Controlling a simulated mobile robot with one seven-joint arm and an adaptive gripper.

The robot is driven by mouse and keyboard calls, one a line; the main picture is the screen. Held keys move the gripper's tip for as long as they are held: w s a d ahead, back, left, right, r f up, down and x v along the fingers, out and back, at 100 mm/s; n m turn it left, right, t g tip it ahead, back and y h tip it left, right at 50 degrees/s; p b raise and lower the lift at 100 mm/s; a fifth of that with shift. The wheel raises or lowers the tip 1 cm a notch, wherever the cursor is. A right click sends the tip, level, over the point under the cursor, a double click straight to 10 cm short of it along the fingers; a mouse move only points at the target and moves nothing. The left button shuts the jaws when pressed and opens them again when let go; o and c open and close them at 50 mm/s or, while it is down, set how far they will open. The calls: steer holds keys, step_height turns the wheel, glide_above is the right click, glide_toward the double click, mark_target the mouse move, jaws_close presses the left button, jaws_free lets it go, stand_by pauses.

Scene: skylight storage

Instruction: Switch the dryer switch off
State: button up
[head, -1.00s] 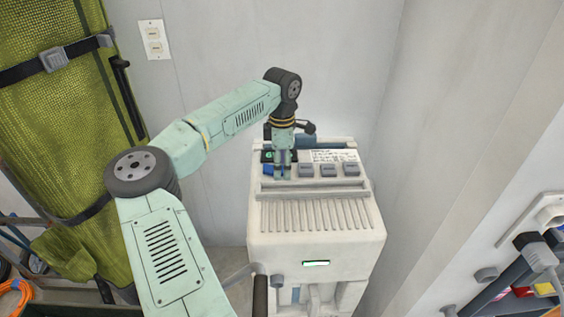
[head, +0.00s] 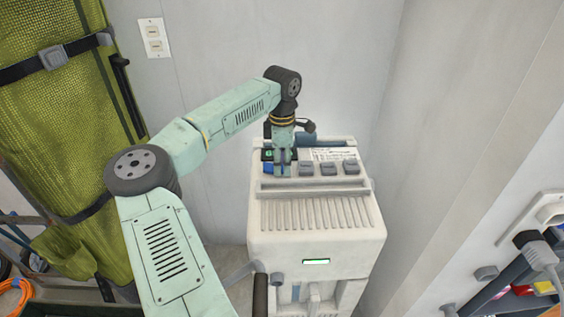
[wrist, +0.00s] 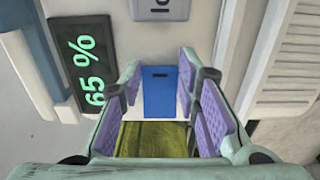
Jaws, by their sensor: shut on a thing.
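The dryer (head: 318,225) is a pale boxy machine with a ribbed front, standing against the wall. On its top panel is a blue rocker switch (wrist: 158,92), beside a dark display reading 65 % (wrist: 83,60). In the head view the blue switch (head: 268,168) shows partly beside my fingers. My gripper (head: 282,170) points down over the left end of the panel. In the wrist view my gripper (wrist: 162,95) has its purple-padded fingers on either side of the blue switch, shut on it. The exact contact at the fingertips is hard to see.
Several grey buttons (head: 328,168) line the panel to the right of my gripper, below a white label (head: 333,154). A green strap-bound bundle (head: 60,110) stands at the left. A shelf with a plug (head: 535,250) is at the lower right.

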steer(key=h, duration=0.1)
steer(key=a+h+b, duration=0.1)
steer(key=h, duration=0.1)
steer(key=shift+b, duration=0.3)
steer(key=shift+a+r+h, duration=0.15)
steer(key=shift+r+h, duration=0.15)
steer(key=shift+h, duration=0.3)
steer(key=shift+r, duration=0.1)
steer(key=o, duration=1.2)
steer(key=shift+c, duration=0.2)
steer(key=v, duration=1.2)
